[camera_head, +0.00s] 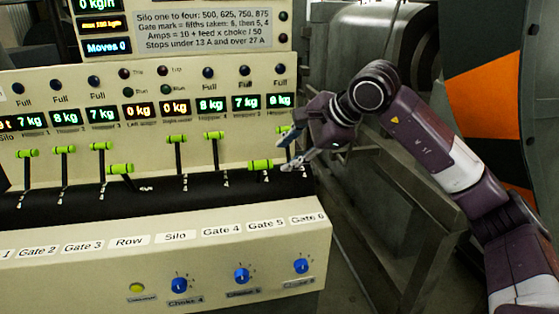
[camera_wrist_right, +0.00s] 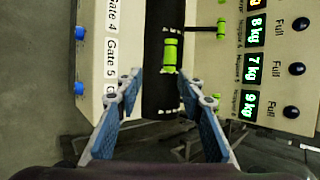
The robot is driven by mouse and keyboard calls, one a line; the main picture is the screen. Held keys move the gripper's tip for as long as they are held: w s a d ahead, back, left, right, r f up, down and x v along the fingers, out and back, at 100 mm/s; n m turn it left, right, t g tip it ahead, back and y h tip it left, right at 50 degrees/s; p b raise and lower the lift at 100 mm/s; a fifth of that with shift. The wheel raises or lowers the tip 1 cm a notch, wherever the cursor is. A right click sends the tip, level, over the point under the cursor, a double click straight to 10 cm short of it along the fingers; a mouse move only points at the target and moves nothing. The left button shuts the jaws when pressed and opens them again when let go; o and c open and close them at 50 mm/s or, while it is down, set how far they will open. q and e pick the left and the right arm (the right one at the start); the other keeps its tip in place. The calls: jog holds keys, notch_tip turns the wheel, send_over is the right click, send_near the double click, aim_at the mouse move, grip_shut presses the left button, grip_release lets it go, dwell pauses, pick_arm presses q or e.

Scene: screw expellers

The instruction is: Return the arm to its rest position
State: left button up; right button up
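My right gripper (camera_head: 288,155) is at the right end of the control panel (camera_head: 200,240), by the Gate 5 and Gate 6 levers. In the right wrist view its blue-padded fingers (camera_wrist_right: 166,76) are spread apart with nothing gripped. The green-handled Gate 5 lever (camera_head: 261,165) is tilted down and also shows in the right wrist view (camera_wrist_right: 170,50), just beyond the fingertips. The Gate 6 lever (camera_head: 284,129) is up, partly hidden by the gripper. My right arm (camera_head: 440,155) reaches in from the lower right. My left gripper is not in view.
Several other green-handled levers stand along the panel; the Row lever (camera_head: 120,169) is down, the Gate 4 lever (camera_head: 214,135) up. Blue choke knobs (camera_head: 242,275) are on the front. A large grey machine (camera_head: 350,60) stands behind the arm, with an orange-black disc (camera_head: 490,90) at right.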

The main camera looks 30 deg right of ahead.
jog(key=shift+s+d+r, duration=0.1)
jog(key=shift+s+r, duration=0.2)
jog(key=shift+r, duration=0.05)
jog(key=shift+w, duration=0.1)
